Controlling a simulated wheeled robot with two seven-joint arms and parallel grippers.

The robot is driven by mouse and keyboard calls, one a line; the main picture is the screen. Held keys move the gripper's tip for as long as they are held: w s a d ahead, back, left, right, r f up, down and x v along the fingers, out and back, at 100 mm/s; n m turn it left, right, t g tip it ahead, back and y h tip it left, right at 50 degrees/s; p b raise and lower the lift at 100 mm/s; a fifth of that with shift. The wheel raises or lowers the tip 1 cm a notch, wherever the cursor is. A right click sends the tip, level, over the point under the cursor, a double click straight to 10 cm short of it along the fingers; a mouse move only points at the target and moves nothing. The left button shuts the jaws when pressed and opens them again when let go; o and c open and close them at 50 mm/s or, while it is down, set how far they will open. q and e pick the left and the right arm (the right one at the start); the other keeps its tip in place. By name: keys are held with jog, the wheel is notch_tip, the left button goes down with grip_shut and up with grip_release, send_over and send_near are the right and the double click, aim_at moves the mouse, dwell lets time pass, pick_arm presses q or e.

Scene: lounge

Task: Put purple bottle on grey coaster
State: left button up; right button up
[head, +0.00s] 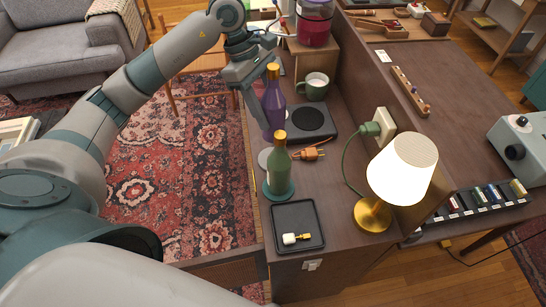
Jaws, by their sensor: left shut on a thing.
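The purple bottle (274,106), with a gold cap, stands upright at the left edge of the brown desk surface. My left gripper (264,95) is shut on it, with a finger along its left side. I cannot tell whether the bottle's base touches the surface. The grey coaster (264,158), a light disc, lies nearer to me, just below the purple bottle in the picture. It is partly hidden by a green bottle (278,170) with a gold cap, which stands on a teal coaster (280,196). My right gripper is not in view.
A black hot plate (322,137) and green mug (312,86) are right of the purple bottle. An orange plug (310,154) lies near the green bottle. A dark tray (312,212) is in front; a lit lamp (402,168) stands right.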

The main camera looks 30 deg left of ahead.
aim_at(269, 137)
pick_arm(q)
notch_tip(269, 137, down, 4)
jog(key=shift+f+p, duration=0.25)
jog(key=shift+p, duration=0.75)
jog(key=shift+f, duration=0.6)
jog(key=shift+f+p, duration=0.85)
jog(key=shift+f, duration=1.25)
jog(key=shift+f, duration=0.15)
